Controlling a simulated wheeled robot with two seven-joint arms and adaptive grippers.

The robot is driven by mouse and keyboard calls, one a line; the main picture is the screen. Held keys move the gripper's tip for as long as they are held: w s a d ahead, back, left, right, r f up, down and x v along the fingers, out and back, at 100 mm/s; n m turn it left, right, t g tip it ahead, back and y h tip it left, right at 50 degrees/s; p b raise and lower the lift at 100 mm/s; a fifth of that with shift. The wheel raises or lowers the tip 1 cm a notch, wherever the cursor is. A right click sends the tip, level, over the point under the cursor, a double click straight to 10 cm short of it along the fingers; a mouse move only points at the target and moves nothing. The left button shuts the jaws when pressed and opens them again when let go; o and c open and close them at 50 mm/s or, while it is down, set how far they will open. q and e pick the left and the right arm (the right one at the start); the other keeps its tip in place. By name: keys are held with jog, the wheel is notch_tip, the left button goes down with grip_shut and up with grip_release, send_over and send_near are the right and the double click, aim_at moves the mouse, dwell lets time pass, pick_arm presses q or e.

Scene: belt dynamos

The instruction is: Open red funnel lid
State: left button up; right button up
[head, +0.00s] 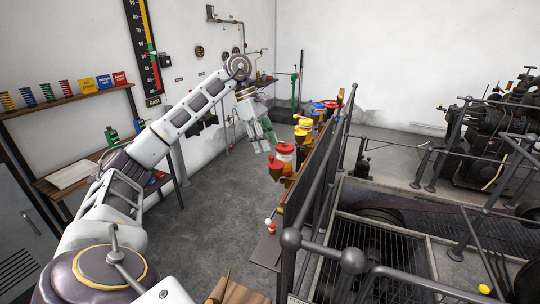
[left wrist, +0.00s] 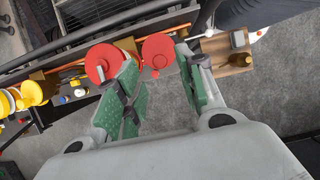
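A red funnel lid (head: 285,148) sits on a pale-bodied funnel in the row along the railing. A second red round piece (head: 276,162) is just in front of it. The left wrist view shows two red discs side by side, one at left (left wrist: 100,62) and one at right (left wrist: 158,48) with a small red tab. I cannot tell whether they are joined. My left gripper (head: 263,142) is open and empty, its green fingers apart just left of the red pieces. In the left wrist view, its left finger overlaps the left disc's edge. My right gripper is not in view.
Yellow-topped funnels (head: 304,124) stand farther along the row. A metal railing (head: 325,165) runs beside it, with machinery beyond. A wall shelf (head: 60,100) with coloured springs and boxes is at left. The grey floor (head: 215,205) between is clear.

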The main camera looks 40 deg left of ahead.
aim_at(271, 156)
pick_arm(q)
jog(key=shift+x, duration=2.3)
grip_shut()
